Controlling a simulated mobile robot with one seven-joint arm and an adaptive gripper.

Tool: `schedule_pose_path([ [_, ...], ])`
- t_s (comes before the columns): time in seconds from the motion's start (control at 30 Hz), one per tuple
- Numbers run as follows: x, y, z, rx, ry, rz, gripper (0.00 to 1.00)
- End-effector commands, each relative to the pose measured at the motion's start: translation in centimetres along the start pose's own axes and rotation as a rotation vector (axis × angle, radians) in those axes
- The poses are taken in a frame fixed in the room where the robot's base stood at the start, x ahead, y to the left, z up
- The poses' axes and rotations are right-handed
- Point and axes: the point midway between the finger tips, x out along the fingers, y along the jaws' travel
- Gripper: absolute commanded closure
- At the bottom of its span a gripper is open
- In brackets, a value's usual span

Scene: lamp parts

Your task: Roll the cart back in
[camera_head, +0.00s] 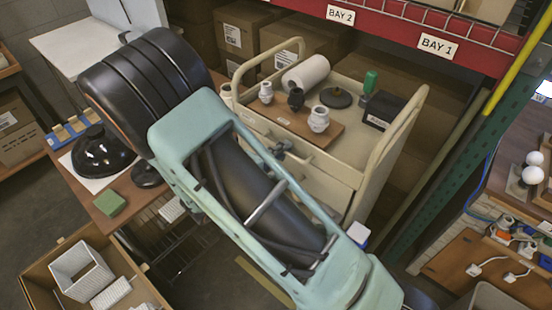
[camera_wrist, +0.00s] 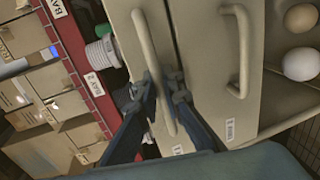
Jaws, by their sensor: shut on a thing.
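The beige cart (camera_head: 345,181) stands in front of the shelving, with its open top tray holding parts. It has raised tubular rails at its left and right ends. My gripper (camera_head: 283,152) is at the cart's front face, partly hidden by my arm in the head view. In the wrist view, my gripper (camera_wrist: 162,88) has its two dark fingers on either side of a beige bar handle (camera_wrist: 147,45) and is shut on it. A second similar handle (camera_wrist: 241,50) on the adjoining beige panel is free.
A red shelf beam (camera_head: 400,35) with BAY labels and a green post (camera_head: 440,145) stand behind and right of the cart. Cardboard boxes (camera_head: 238,28) are at the back. A wooden table (camera_head: 85,195) is left, an open carton (camera_head: 40,270) at lower left.

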Motion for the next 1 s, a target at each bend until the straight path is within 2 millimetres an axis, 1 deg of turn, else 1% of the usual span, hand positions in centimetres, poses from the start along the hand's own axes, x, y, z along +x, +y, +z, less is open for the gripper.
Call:
schedule_pose_path([
  [0.03, 1.2, 0.0, 0.1, 0.006, -0.007, 0.006, 1.00],
  [0.1, 2.5, 0.3, 0.1, 0.007, -0.007, 0.007, 1.00],
  [0.6, 11.5, 2.2, 0.2, 0.008, -0.007, 0.007, 1.00],
  [0.8, 14.2, 2.9, 0.2, 0.008, -0.007, 0.007, 1.00],
  [1.0, 15.7, 3.3, 0.2, 0.005, -0.005, 0.006, 1.00],
])
